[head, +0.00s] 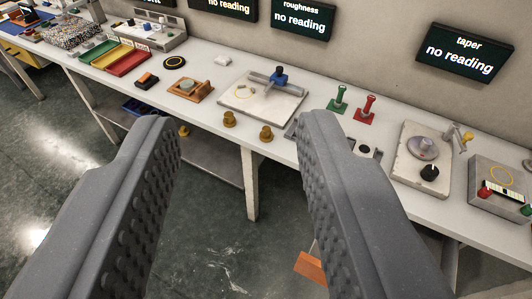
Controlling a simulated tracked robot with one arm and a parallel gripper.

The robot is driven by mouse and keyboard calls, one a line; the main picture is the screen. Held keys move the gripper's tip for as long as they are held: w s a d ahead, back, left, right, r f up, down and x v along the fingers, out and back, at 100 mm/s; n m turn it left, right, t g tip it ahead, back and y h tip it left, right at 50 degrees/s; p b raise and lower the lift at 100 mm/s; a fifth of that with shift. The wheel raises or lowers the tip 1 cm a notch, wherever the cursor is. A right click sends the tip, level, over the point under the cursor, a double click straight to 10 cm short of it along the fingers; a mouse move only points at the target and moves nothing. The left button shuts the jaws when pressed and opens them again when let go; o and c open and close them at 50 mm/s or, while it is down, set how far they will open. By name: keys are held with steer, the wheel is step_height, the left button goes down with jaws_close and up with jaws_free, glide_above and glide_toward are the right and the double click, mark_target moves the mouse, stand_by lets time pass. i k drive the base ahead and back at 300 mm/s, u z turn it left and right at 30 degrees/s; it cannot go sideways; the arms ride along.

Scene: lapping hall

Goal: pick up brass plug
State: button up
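Two brass-coloured plugs stand near the front edge of the long white bench: a left plug (229,119) and a right plug (266,133). A smaller brass-coloured piece (184,131) shows lower down, beside my left finger, partly hidden. My gripper (238,122) is open, with its two grey studded fingers wide apart and nothing between them. In the picture both plugs lie between the fingertips, beyond them and apart from them.
The bench (225,84) also carries a pale plate with a blue-topped fixture (262,98), an orange wooden holder (191,90), green (338,100) and red (365,109) handled pieces, and trays (127,61). A lower shelf (212,165) lies beneath. Dark screens hang behind.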

mark_target(266, 135)
steer(key=z, duration=0.65)
steer(key=i, duration=1.05)
steer(key=u, duration=0.25)
